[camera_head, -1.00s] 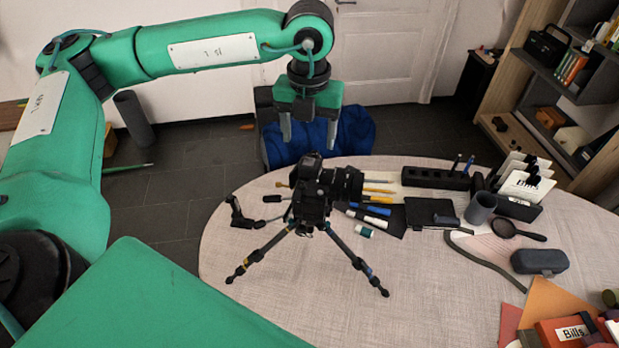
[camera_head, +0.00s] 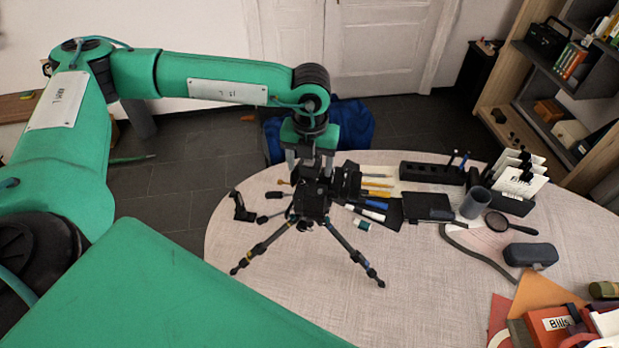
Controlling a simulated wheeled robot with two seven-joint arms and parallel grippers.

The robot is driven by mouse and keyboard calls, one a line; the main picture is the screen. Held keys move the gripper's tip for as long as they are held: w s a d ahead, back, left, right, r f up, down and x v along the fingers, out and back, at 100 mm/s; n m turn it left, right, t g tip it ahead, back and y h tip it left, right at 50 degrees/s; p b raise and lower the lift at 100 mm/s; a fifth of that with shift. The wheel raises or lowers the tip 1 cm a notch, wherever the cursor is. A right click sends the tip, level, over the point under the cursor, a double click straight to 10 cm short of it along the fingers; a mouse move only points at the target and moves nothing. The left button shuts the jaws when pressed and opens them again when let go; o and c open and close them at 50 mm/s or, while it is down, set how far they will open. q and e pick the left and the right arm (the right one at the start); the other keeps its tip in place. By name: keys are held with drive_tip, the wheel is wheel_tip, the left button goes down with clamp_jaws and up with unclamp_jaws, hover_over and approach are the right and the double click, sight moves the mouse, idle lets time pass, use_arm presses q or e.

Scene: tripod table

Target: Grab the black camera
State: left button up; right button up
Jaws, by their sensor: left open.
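The black camera (camera_head: 345,182) sits on top of a small black tripod (camera_head: 310,207), whose legs stand spread on the round table (camera_head: 420,300). Its lens points to the right. My left gripper (camera_head: 310,160) reaches down from above and is at the camera's top. Its two fingers are apart, with the camera's upper part between or just behind them; I cannot tell whether they touch it. My right gripper is not in view.
Pens and markers (camera_head: 375,204), a black pen holder (camera_head: 433,173), a grey cup (camera_head: 475,202), a magnifying glass (camera_head: 497,222) and a dark case (camera_head: 530,255) lie right of the tripod. Books (camera_head: 555,325) lie at the lower right. The table's front middle is clear.

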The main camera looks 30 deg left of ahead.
use_arm(q)
clamp_jaws()
drive_tip(key=shift+r, duration=0.15)
drive_tip(key=shift+w, duration=0.15)
